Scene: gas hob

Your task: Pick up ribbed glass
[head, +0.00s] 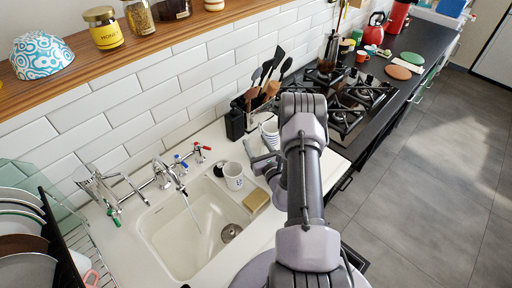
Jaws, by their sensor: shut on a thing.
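My gripper (259,156) is low over the white counter between the sink and the hob, partly hidden behind my own arm. It is shut on a small, pale thing at its tip, which I take to be the ribbed glass. The glass is too small and too covered to make out its ribs or whether it touches the counter.
A white patterned cup (233,175) stands on the sink's rim, left of my gripper. A striped mug (270,131) stands just behind the gripper. A dark utensil holder (236,122) is by the wall. The gas hob (345,112) lies to the right.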

